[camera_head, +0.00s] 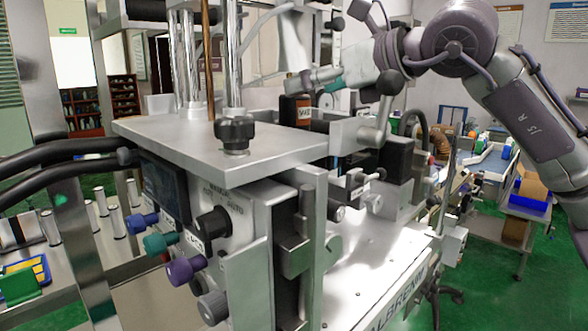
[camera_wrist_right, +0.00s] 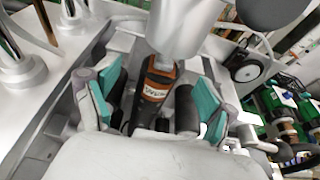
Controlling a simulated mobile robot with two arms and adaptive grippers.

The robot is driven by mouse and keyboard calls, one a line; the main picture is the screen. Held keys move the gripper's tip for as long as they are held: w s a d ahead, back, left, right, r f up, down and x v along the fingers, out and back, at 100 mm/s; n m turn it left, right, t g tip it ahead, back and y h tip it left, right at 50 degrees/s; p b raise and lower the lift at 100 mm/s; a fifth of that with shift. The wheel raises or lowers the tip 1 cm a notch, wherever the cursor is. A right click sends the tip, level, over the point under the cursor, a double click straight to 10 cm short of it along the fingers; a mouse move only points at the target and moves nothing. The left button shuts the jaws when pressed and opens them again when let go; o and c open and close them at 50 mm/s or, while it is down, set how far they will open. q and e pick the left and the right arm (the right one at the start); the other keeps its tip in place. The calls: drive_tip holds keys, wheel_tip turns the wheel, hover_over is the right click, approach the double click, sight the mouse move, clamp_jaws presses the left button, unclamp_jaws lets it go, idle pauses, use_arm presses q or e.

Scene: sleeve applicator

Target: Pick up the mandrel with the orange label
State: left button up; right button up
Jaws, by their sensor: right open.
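The mandrel with the orange label (camera_head: 303,112) is a dark upright piece behind the machine's top plate in the head view, its lower part hidden. In the right wrist view the dark mandrel with its orange, lettered band (camera_wrist_right: 156,88) shows between my finger pads. A silver cylinder (camera_wrist_right: 180,25) is directly above it in that picture. My right gripper (camera_head: 318,80) comes in from the right and is beside the label's upper end. Its teal-padded fingers (camera_wrist_right: 157,98) are spread, with a visible gap on each side of the mandrel. My left gripper is out of view.
The machine's metal top plate (camera_head: 215,140) with a black knob (camera_head: 235,133) and upright rods fills the middle. A white machine bed (camera_head: 375,262) is at lower right. Several grey cylinders stand on a bench at left. A blue bin (camera_head: 530,203) is farther right.

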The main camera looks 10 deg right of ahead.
drive_tip(key=p+x, duration=0.2)
drive_tip(key=x, duration=0.3)
drive_tip(key=shift+d+f+p, duration=0.1)
drive_tip(key=shift+d+p, duration=0.1)
drive_tip(key=shift+p, duration=0.1)
drive_tip(key=shift+w+a+f, duration=0.1)
drive_tip(key=shift+w, duration=0.1)
drive_tip(key=shift+s, duration=0.1)
drive_tip(key=shift+c, duration=1.2)
clamp_jaws()
